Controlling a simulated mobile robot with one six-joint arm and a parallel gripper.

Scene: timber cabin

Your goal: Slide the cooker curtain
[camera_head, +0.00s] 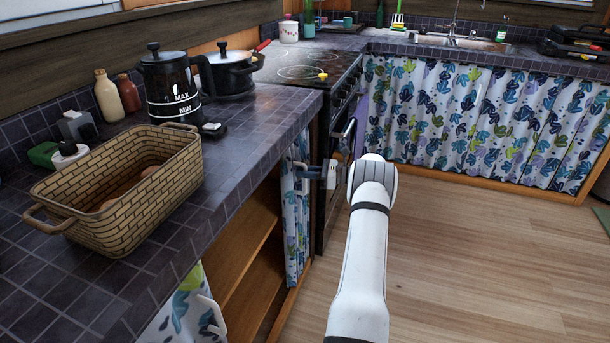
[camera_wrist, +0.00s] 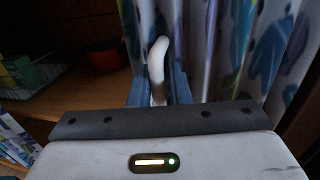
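The cooker curtain (camera_head: 294,225), white with a blue and green leaf pattern, hangs bunched in a narrow strip under the counter beside the cooker (camera_head: 330,85). Its white handle (camera_head: 299,180) is at my gripper (camera_head: 308,172). In the wrist view the handle (camera_wrist: 158,58) stands between the two blue fingers of my gripper (camera_wrist: 158,95), which appear closed on its lower part. The curtain folds (camera_wrist: 215,45) fill the right of that view. The exact finger contact is partly hidden.
An open wooden shelf space (camera_head: 250,265) lies left of the curtain; a red pot (camera_wrist: 105,57) and a green box (camera_wrist: 25,75) show inside. A second curtain (camera_head: 180,310) with a white handle (camera_head: 213,315) hangs nearer. A basket (camera_head: 150,215) stands on the counter. The wooden floor (camera_head: 470,270) is clear.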

